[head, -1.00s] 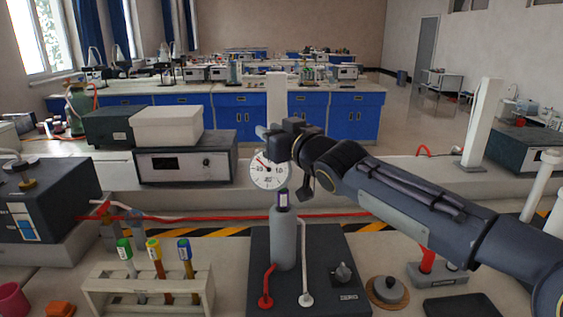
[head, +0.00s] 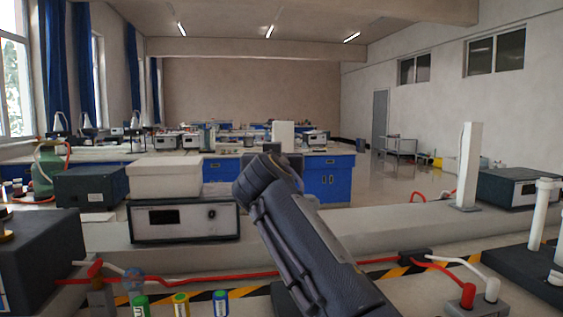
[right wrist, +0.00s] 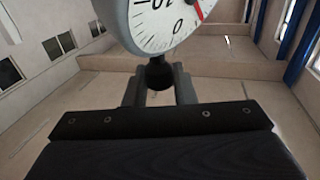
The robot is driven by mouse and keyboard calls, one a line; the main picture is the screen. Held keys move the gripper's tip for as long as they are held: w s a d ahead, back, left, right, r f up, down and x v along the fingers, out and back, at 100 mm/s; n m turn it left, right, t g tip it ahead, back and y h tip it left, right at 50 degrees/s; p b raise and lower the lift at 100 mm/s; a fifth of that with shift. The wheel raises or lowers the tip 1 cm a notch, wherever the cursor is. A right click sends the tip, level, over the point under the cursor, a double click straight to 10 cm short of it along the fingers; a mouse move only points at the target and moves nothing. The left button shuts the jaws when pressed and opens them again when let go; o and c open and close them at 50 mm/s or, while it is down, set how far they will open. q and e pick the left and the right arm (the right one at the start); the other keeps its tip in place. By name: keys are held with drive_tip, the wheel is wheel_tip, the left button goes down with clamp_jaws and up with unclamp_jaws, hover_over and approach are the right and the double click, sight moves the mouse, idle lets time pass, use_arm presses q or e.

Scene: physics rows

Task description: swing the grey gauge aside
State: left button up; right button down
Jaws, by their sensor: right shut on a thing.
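The grey gauge (right wrist: 165,22) fills the top of the right wrist view, with a white dial, black figures and a red needle. Its upper part is cut off by the frame. A dark round knob (right wrist: 158,74) sits under the dial. My right gripper (right wrist: 160,88) is shut on this knob, one finger on each side. In the head view my right arm reaches up the middle and hides its own fingers. The gauge cannot be made out there. My left gripper is in neither view.
A grey instrument (head: 183,221) with a white box (head: 165,177) on top stands left of my arm. A red hose (head: 225,278) runs along the bench. Capped tubes (head: 181,304) show at the bottom edge. A white post (head: 468,165) stands at right.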

drive_tip(key=shift+w+a+m+g+h+p, duration=0.2)
drive_tip(key=shift+w+a+m+h+p, duration=0.3)
drive_tip(key=shift+h+p, duration=0.75)
drive_tip(key=shift+w+a+m+g+h+p, duration=0.25)
drive_tip(key=shift+w+m+h+p, duration=0.5)
drive_tip(key=shift+p, duration=0.8)
drive_tip(key=shift+w+a+m+g+h+p, duration=0.15)
drive_tip(key=shift+w+a+m+h+p, duration=0.2)
drive_tip(key=shift+m+h+p, duration=0.75)
drive_tip(key=shift+n, duration=0.25)
drive_tip(key=c, duration=1.2)
unclamp_jaws()
drive_tip(key=shift+w+f, duration=0.1)
drive_tip(key=shift+c, duration=0.2)
drive_tip(key=b+v, duration=0.2)
drive_tip(key=v, duration=0.6)
drive_tip(key=shift+b, duration=0.35)
